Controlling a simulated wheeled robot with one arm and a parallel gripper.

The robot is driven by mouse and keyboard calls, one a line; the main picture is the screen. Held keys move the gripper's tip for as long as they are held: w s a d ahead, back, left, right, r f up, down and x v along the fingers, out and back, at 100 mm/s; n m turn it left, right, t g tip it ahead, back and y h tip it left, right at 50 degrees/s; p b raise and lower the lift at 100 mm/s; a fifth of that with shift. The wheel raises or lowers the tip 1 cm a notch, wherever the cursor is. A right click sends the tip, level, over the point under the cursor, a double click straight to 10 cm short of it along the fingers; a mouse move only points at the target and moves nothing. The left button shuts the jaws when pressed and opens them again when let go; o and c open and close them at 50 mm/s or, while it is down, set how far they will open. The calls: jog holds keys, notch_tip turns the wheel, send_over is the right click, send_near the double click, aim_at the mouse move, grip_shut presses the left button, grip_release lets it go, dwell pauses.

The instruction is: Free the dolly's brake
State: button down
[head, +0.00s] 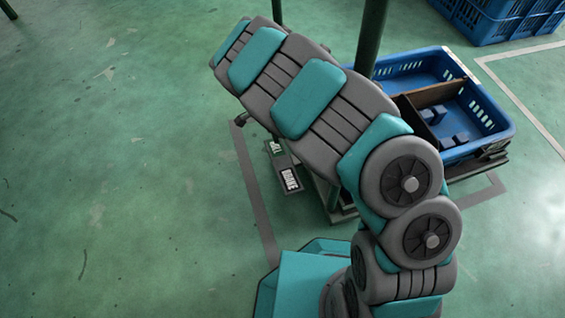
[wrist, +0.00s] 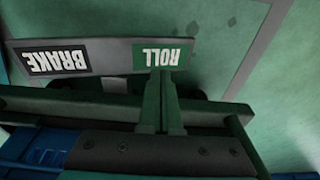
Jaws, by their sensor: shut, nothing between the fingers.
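The dolly's brake pedal is a grey plate with a black BRAKE end (head: 289,179) and a green ROLL end (head: 275,147), low at the dolly's left side in the head view. In the wrist view both labels are upside down, BRAKE (wrist: 56,61) at left and ROLL (wrist: 163,54) at right. My gripper (wrist: 160,74) is shut and empty; its fingertips overlap the lower edge of the ROLL label in the picture. I cannot tell whether they touch it. In the head view my arm hides the gripper. Which pedal end is lower is unclear.
A blue crate (head: 462,72) with a brown divider and blue blocks rides on the dolly. A green post (head: 371,38) rises beside it. A dark green bar (wrist: 60,103) crosses the wrist view. Another blue crate (head: 497,20) stands at upper right. The left floor is clear.

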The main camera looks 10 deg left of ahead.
notch_tip(320, 180, up, 4)
jog(key=shift+r+p, duration=0.15)
jog(key=shift+p, duration=0.15)
dwell(0.7)
